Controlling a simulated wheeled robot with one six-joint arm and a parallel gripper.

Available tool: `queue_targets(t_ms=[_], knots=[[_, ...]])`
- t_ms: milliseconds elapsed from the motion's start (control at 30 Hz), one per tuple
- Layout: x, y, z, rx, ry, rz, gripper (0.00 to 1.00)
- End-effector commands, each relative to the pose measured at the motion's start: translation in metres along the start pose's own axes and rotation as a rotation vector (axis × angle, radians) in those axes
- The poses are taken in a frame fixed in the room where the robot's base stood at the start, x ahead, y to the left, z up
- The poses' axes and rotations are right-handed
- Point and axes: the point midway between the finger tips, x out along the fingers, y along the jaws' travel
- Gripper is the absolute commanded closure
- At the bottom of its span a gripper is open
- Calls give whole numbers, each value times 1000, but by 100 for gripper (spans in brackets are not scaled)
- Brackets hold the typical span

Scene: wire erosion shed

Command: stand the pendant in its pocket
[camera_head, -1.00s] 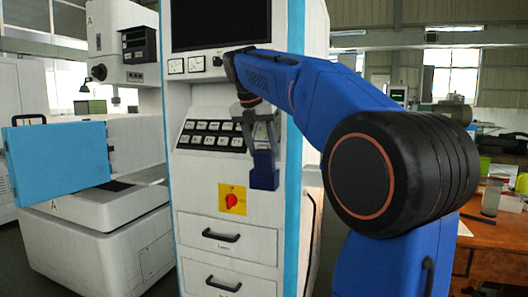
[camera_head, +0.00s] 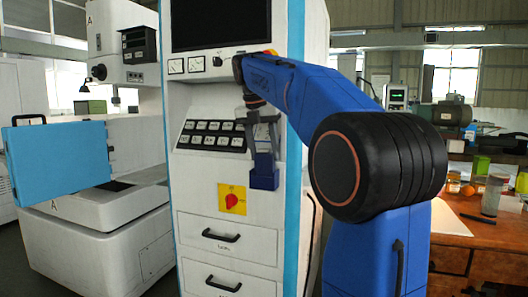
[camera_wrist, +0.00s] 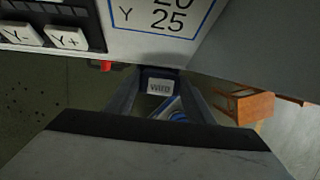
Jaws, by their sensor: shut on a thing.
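My gripper (camera_head: 264,150) hangs pointing down in front of the right side of the white machine cabinet. It is shut on the pendant (camera_head: 264,178), a dark blue block held upright below the fingers. In the wrist view the pendant (camera_wrist: 160,86) shows between the fingers, with a pale label reading "wire". I cannot make out the pocket in either view.
A light blue panel (camera_head: 60,163) stands at left. An orange-brown desk (camera_head: 475,235) with a jar and small items is at right.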

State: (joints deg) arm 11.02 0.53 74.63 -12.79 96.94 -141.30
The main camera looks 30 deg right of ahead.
Motion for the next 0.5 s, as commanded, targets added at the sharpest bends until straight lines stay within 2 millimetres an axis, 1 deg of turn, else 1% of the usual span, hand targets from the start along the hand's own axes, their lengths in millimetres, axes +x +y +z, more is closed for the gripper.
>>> queue_targets(t_ms=[67, 100, 133, 167, 500], knots=[[2, 0, 0, 0, 0, 0, 100], [1, 0, 0, 0, 0, 0, 42], [1, 0, 0, 0, 0, 0, 35], [1, 0, 0, 0, 0, 0, 32], [-1, 0, 0, 0, -1, 0, 32]])
